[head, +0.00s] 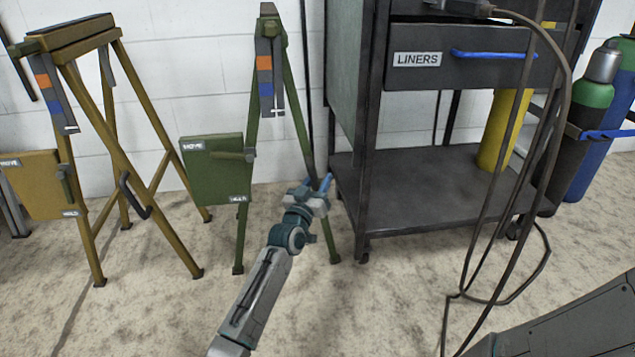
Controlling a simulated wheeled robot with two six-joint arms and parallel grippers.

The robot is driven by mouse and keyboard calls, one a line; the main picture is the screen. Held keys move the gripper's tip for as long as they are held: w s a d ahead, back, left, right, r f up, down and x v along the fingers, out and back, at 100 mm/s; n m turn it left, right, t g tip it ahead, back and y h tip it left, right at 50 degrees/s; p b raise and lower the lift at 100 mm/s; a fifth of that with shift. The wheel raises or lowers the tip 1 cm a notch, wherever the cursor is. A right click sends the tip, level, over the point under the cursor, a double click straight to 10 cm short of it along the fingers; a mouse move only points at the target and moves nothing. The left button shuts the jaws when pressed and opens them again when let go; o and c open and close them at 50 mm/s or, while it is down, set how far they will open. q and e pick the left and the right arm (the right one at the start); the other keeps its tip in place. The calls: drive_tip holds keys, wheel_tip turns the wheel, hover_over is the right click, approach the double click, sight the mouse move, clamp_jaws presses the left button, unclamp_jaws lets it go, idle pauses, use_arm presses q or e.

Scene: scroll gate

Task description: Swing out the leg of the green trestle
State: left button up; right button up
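The green trestle (249,150) stands against the white wall, left of the dark cart. It has a narrow top, two splayed front legs and a green panel (214,168) with small labels on its left side. A strip with orange and blue blocks (265,75) hangs below its top. The right leg (298,115) runs down to a foot beside the cart. My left gripper (317,184), with blue fingertips, is at the lower part of this right leg and overlaps it in the picture. I cannot tell whether its fingers touch the leg. My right gripper is out of view.
An ochre trestle (115,125) with spread legs stands at the left. The dark cart (435,190) with a drawer marked LINERS is close on the right. Hoses (545,110) hang before it, and gas cylinders (598,110) stand beyond. The floor in front is largely clear.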

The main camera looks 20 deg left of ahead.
use_arm(q)
drive_tip(key=shift+s, duration=0.1)
drive_tip(key=shift+s+a+f, duration=0.1)
drive_tip(key=shift+s, duration=0.2)
drive_tip(key=p+v, duration=0.3)
drive_tip(key=v, duration=0.7)
